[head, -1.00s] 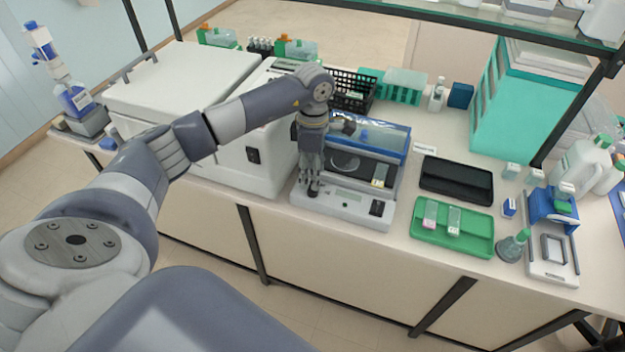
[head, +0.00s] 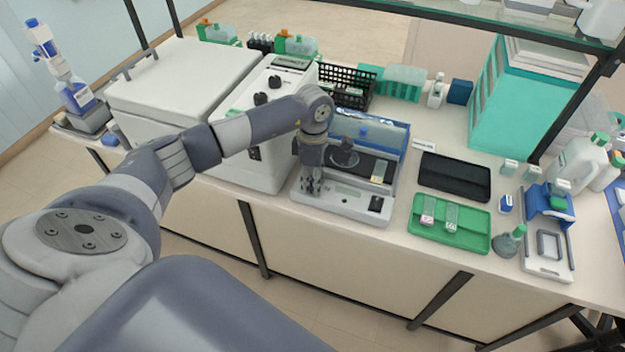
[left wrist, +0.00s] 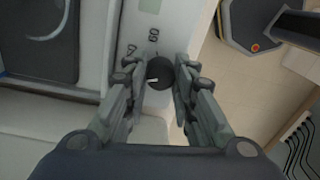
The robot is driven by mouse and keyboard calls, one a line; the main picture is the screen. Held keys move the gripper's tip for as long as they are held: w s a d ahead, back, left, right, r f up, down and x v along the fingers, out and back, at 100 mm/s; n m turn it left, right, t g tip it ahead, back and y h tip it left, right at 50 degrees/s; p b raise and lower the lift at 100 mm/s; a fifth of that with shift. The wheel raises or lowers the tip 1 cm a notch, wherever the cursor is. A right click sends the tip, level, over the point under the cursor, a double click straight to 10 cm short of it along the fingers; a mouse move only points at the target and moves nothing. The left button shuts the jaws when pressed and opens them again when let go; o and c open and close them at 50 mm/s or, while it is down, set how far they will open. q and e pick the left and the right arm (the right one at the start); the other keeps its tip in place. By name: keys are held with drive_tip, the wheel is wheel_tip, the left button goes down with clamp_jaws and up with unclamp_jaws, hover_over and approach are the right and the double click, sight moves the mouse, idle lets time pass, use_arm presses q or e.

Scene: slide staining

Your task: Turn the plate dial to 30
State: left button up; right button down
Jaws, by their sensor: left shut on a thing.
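The plate dial, a round black knob (left wrist: 160,73), is on the light front panel of the heating plate unit (head: 345,203). In the left wrist view, a white mark shows on its lower left side, and the printed number 60 is beside it with another, partly readable marking. My left gripper (left wrist: 161,78) has its fingers on both sides of the dial and is shut on it. In the head view, my left gripper (head: 311,190) is at the unit's front left corner and hides the dial. My right gripper is in neither view.
The white machine (head: 262,130) with black knobs stands just left of the unit. A clear blue-edged cover (head: 368,132) is at the unit's back. A black tray (head: 455,176) and a green tray (head: 470,236) with slides lie to the right.

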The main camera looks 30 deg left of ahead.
use_arm(q)
drive_tip(key=n+b, duration=0.2)
drive_tip(key=n, duration=0.1)
drive_tip(key=shift+f+n, duration=0.1)
drive_tip(key=shift+n, duration=0.3)
drive_tip(key=shift+n+b, duration=1.15)
drive_tip(key=shift+n, duration=1.35)
drive_tip(key=o, duration=1.1)
drive_tip(key=r, duration=1.2)
drive_tip(key=shift+a+r, duration=0.15)
drive_tip(key=shift+a, duration=0.2)
